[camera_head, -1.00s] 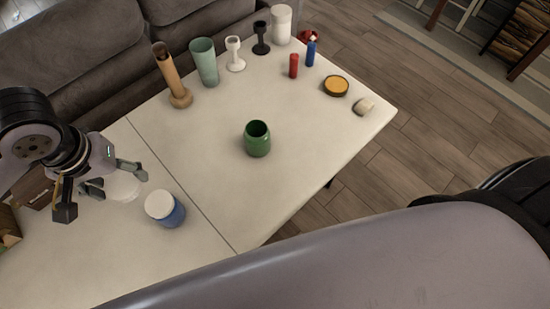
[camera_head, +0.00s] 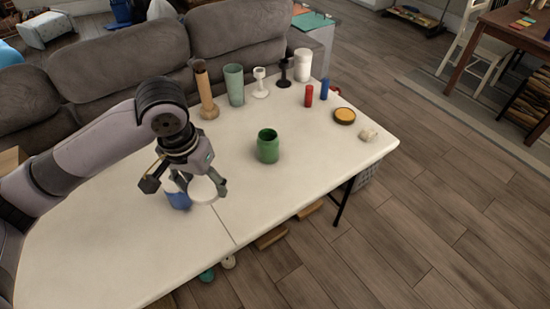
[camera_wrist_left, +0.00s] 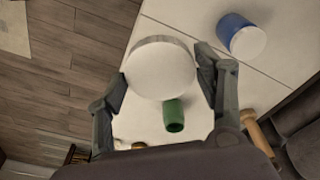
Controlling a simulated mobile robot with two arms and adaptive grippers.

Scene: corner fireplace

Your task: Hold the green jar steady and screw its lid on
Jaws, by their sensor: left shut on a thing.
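The green jar (camera_head: 268,147) stands upright and open-topped on the white table, and it also shows in the left wrist view (camera_wrist_left: 174,116). My left gripper (camera_head: 203,188) is shut on a round white lid (camera_head: 204,196), left of and nearer than the jar. In the left wrist view the lid (camera_wrist_left: 162,69) sits between the two fingers of the gripper (camera_wrist_left: 163,75) and appears apart from the jar. My right gripper is not in view.
A blue jar (camera_head: 178,201) with a white top stands by my left gripper, partly hidden. A wooden vase (camera_head: 206,92), green cup (camera_head: 235,85), candle holders, red and blue cylinders and an orange-topped tin (camera_head: 344,116) stand toward the back and right. Table around the green jar is clear.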

